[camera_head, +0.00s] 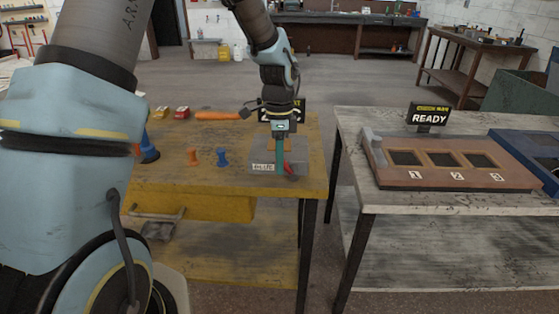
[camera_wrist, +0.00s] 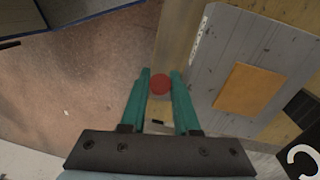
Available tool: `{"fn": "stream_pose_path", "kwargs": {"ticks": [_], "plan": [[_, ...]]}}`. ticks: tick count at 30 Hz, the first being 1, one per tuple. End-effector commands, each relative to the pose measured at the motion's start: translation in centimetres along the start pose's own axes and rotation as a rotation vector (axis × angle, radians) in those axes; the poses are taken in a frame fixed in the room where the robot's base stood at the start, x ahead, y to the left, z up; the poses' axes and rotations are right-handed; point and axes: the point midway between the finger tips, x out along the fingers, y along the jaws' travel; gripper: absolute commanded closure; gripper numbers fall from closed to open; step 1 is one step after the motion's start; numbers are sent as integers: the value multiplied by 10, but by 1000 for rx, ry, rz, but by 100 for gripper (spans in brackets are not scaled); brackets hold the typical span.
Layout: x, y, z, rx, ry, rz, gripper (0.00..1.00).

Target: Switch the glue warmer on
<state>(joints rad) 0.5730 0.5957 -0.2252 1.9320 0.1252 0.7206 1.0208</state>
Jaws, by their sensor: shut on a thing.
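The glue warmer (camera_head: 300,153) is a grey box with a white label on its front, near the right end of the yellow bench. It fills the right of the wrist view (camera_wrist: 240,45), with an orange patch on top. A red round knob (camera_wrist: 160,85) sits beside it between my fingertips; in the head view a red part (camera_head: 291,170) shows at its front right. My gripper (camera_head: 280,171) points down at the front of the box. Its teal fingers (camera_wrist: 160,78) are shut on the red knob. The fingers and wrist hide part of the box and the sign behind it.
The yellow bench (camera_head: 240,185) also holds an orange peg (camera_head: 193,157), a blue peg (camera_head: 222,158) and an orange-handled tool (camera_head: 218,115). A gap separates it from the grey bench (camera_head: 450,202), which carries a numbered brown board (camera_head: 450,183) and a READY sign (camera_head: 430,117).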

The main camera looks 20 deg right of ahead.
Motion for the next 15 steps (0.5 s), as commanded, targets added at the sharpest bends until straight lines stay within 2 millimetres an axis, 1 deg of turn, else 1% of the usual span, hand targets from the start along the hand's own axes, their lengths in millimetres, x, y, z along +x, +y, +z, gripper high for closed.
{"fn": "stream_pose_path", "kwargs": {"ticks": [10,15], "plan": [[-1,0,0,0,-2,0,100],[-2,1,-3,1,-30,-4,100]]}}
